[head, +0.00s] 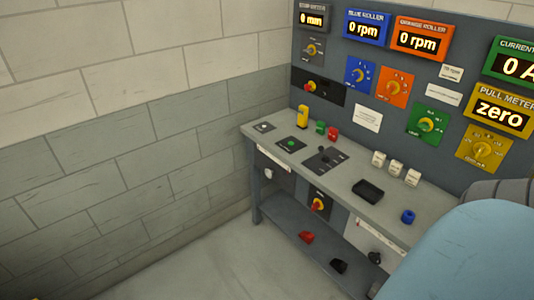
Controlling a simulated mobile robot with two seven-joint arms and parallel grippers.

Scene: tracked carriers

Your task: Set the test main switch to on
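Two red-and-yellow rotary switches show in the head view. One switch (311,86) sits on a black strip at the left of the upright panel. The other switch (318,204) sits on a dark plate on the bench's front, below the worktop. I cannot read their labels, so I cannot tell which is the test main switch. The exact knob positions are too small to tell.
The grey bench (343,182) holds a black tray (368,191), a blue ring-like part (407,216), a yellow device (302,116) and several small blocks. A red item (306,237) lies on the lower shelf. The floor (205,265) left of the bench is clear.

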